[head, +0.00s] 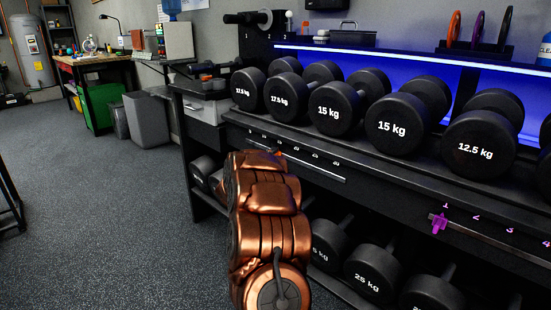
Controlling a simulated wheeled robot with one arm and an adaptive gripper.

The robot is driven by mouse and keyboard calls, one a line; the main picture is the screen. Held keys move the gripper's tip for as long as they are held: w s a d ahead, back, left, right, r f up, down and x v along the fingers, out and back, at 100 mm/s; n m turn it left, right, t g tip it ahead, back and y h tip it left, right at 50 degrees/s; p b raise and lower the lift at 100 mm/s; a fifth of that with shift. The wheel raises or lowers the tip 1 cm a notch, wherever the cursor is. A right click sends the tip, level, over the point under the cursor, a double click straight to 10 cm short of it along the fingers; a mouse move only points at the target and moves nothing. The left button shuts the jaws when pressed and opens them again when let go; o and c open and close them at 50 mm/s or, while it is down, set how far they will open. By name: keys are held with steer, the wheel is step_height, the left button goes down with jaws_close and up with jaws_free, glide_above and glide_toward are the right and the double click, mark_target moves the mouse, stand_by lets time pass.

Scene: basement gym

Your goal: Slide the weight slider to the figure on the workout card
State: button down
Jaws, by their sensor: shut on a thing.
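A dark rail with a pale slot (318,172) and a row of small white figures runs along the front of the dumbbell rack, and the figures are too small to read surely. A small orange piece (281,154) shows at this rail, right beside the top of my copper arm; it may be a slider. A purple slider (439,223) sits on a second rail (500,244) to the right, close to the purple figure 1, with 2, 3 and 4 further right. My arm hides my gripper and whatever it touches. I cannot make out a workout card.
The rack's upper shelf (290,124) holds several black dumbbells marked 17.5, 15 and 12.5 kg. More dumbbells, some marked 25 kg, lie on the lower shelf, partly behind my arm. A workbench (92,60) and grey bins (146,119) stand back left. The floor (110,220) at left is mostly clear.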

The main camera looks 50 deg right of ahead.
steer(key=shift+s+d, duration=0.1)
steer(key=c, duration=0.9)
jaws_free()
steer(key=v, duration=1.2)
steer(key=shift+w+r, duration=0.1)
steer(key=shift+w, duration=0.1)
